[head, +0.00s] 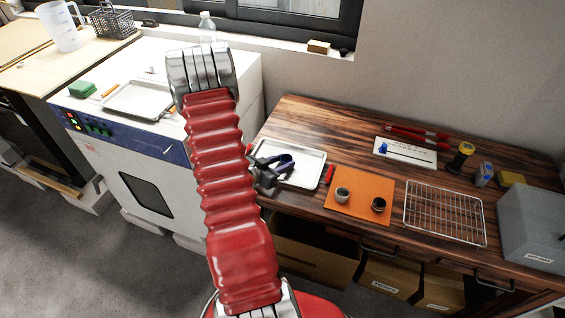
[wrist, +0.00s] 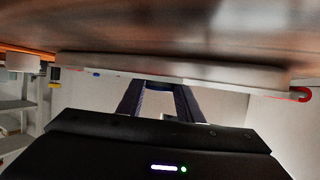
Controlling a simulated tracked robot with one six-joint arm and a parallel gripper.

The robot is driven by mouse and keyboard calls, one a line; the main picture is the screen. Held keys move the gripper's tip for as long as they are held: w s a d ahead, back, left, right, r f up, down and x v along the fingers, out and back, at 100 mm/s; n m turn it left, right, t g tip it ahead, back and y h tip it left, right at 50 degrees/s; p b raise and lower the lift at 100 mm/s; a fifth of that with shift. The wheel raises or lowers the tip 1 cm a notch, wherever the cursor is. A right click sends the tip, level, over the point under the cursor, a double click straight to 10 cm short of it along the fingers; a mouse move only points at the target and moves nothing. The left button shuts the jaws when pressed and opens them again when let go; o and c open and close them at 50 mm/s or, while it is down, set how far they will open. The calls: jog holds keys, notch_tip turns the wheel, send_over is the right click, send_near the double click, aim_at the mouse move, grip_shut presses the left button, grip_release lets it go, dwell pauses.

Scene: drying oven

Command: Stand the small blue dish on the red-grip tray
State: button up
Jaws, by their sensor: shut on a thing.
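The red-grip tray (head: 312,156) is a pale metal tray on the left of the wooden bench, with a red grip at each end. In the wrist view, its edge (wrist: 220,74) and one red grip (wrist: 306,95) show. My gripper (head: 284,161) is low over the tray's left half, its dark fingers pointing across it. In the wrist view, my gripper (wrist: 158,88) is shut on a small bluish thing, which looks like the small blue dish (wrist: 158,86); it is mostly hidden by the fingers. I cannot tell if the dish touches the tray.
Right of the tray, an orange mat (head: 354,207) bears two small cups, beside a wire rack (head: 445,214). A white board (head: 405,152) with a blue item lies behind. A grey box (head: 532,225) stands far right. The white oven (head: 150,170) is left, with another tray (head: 150,92) on top.

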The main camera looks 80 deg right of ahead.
jog(key=shift+f, duration=0.15)
jog(key=o, duration=1)
jog(key=v, duration=1.2)
jog(key=shift+r, duration=0.25)
jog(key=shift+s, duration=0.15)
dwell(0.3)
